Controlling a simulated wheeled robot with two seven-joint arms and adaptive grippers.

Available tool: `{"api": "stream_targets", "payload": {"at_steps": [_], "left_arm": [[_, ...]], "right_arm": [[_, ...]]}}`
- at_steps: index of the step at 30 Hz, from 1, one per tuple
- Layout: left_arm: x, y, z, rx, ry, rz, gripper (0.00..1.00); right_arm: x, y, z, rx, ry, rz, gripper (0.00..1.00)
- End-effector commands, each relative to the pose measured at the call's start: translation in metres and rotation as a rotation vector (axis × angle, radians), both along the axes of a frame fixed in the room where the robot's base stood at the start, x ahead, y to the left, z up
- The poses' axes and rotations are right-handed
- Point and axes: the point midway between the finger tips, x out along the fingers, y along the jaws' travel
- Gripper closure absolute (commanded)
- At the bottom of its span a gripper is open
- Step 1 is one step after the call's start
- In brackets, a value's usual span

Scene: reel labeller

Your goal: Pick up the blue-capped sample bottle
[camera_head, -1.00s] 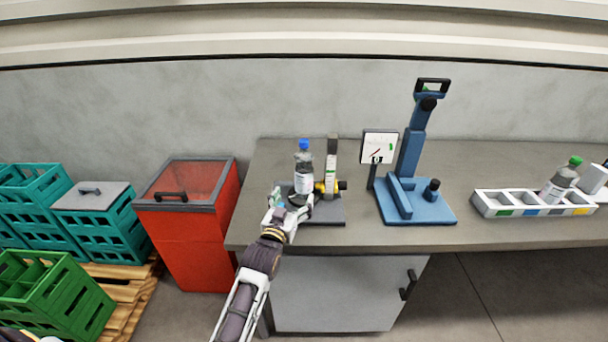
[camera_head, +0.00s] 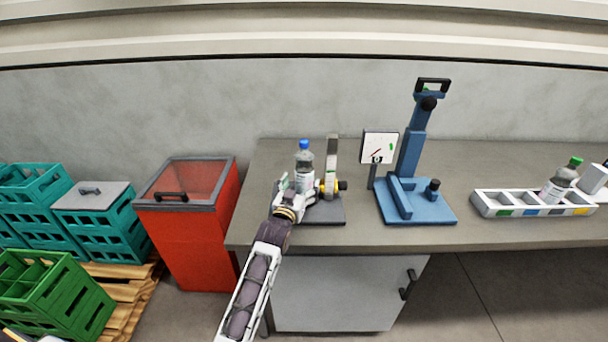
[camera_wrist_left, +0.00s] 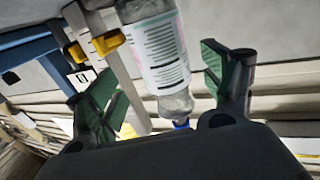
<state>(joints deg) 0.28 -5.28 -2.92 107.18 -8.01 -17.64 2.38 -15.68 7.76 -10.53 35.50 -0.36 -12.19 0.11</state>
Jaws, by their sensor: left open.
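The blue-capped sample bottle (camera_head: 304,165) stands upright on a dark grey plate (camera_head: 330,212) at the left part of the workbench. It is clear with a white label. My left gripper (camera_head: 301,189) is open at the bottle's lower part, with its fingers to either side of it. In the left wrist view the bottle (camera_wrist_left: 158,55) lies between the two green-padded fingers (camera_wrist_left: 165,90), and gaps show beside it. The lower body of the bottle is partly hidden by the gripper in the head view. My right gripper is not in view.
Right beside the bottle stands an upright post device (camera_head: 332,165) with a yellow part. A blue press (camera_head: 410,190) and a white gauge card (camera_head: 379,146) stand farther right. A divided tray (camera_head: 490,204) holds a green-capped bottle (camera_head: 562,180). A red bin (camera_head: 187,240) stands left of the bench.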

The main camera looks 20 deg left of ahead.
Motion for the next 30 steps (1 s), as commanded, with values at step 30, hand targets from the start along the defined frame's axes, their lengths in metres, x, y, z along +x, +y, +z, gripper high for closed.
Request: {"api": "stream_targets", "payload": {"at_steps": [30], "left_arm": [[0.038, 0.004, 0.002, 0.000, 0.000, 0.001, 0.18]], "right_arm": [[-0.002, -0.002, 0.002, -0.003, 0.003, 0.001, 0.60]]}}
